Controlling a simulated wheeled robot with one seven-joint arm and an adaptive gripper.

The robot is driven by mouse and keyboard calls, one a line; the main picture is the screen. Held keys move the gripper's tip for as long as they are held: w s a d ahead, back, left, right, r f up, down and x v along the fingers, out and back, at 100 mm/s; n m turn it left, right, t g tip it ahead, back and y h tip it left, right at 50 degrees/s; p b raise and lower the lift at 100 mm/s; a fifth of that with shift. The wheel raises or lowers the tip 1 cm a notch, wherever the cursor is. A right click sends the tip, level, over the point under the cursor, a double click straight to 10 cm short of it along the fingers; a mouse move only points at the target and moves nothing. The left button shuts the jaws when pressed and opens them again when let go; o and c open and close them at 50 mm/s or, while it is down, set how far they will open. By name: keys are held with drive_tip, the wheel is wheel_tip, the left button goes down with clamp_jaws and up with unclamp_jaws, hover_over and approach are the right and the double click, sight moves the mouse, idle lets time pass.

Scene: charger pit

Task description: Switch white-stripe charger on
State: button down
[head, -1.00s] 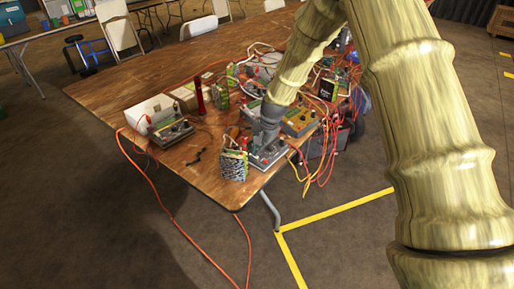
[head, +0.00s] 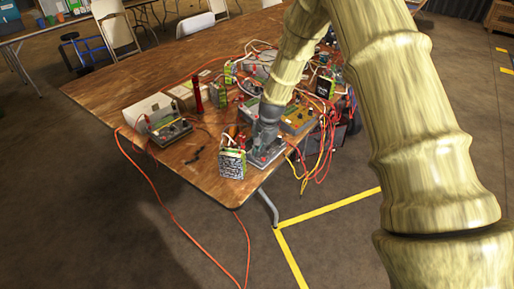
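A grey charger (head: 273,151) lies near the front right edge of the wooden table. My gripper (head: 260,146) points down over it and hides part of its top. The fingers are too small and dark to show whether they are open or shut, or touching it. A second charger (head: 170,131) with red clips sits at the left of the table. A yellowish charger (head: 299,120) lies just behind the grey one. I cannot make out a white stripe on any of them.
A patterned green-topped box (head: 232,163) stands just left of my gripper. A red cylinder (head: 197,94) and a white box (head: 148,108) stand farther left. Red and yellow cables (head: 318,165) hang off the right edge. The table's far left (head: 130,88) is clear.

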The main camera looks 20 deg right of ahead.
drive_tip(key=shift+r, duration=0.1)
drive_tip(key=shift+r+p, duration=0.25)
drive_tip(key=shift+p, duration=0.05)
drive_tip(key=p+v, duration=0.2)
drive_tip(key=v, duration=0.2)
drive_tip(key=shift+s+d+p, duration=0.1)
drive_tip(key=shift+s+p, duration=0.05)
drive_tip(key=shift+p, duration=0.25)
drive_tip(key=shift+s+d+r+b, duration=0.15)
drive_tip(key=shift+r+b, duration=0.05)
drive_tip(key=shift+b, duration=0.25)
drive_tip(key=b+v, duration=0.1)
drive_tip(key=v, duration=0.7)
drive_tip(key=shift+s+r+b, duration=0.25)
drive_tip(key=shift+s+b, duration=0.05)
drive_tip(key=shift+s, duration=0.05)
drive_tip(key=shift+d, duration=0.1)
